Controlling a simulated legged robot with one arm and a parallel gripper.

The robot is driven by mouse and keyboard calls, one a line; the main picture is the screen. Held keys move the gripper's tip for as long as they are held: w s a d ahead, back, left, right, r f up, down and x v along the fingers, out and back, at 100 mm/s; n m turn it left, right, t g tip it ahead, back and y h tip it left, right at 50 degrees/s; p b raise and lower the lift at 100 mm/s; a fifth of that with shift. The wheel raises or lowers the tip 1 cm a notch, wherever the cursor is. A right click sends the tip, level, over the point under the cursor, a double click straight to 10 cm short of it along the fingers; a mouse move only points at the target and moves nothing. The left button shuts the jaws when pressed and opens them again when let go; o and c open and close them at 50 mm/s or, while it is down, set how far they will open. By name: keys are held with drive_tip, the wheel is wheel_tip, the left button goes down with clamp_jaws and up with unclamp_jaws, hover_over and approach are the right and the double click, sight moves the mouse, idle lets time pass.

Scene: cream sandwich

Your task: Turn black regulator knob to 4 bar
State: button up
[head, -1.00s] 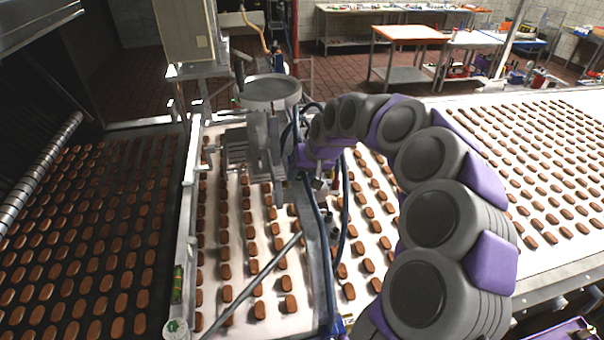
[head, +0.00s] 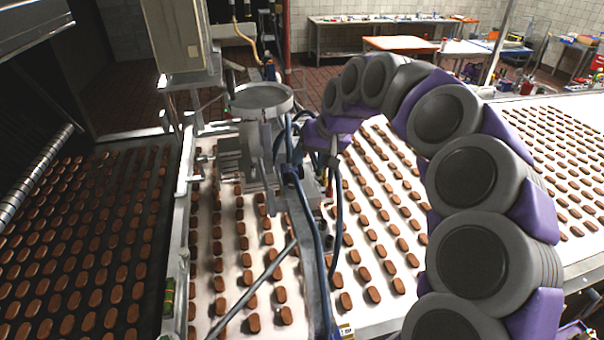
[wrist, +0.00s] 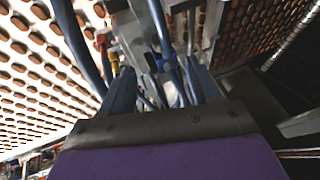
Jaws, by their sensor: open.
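I cannot make out the black regulator knob or its scale in either view. In the wrist view, my gripper (wrist: 162,78) is open, with its two blue-grey fingers apart. It points into a cluster of blue hoses (wrist: 80,45) and fittings on the machine. A red fitting (wrist: 103,39) and a yellow fitting (wrist: 115,62) sit beside the left finger. A blue part (wrist: 160,63) shows between the fingers; I cannot tell whether anything touches them. In the head view, my purple wrist is beside the depositor, and hoses partly hide its end.
A metal hopper (head: 261,98) stands left of my wrist. A metal rail (head: 313,262) and blue hoses (head: 337,215) run below it. Rows of brown biscuits lie on a white belt (head: 345,318) and a dark belt (head: 150,300). Worktables (head: 400,43) stand far behind.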

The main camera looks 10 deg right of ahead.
drive_tip(key=v, duration=0.6)
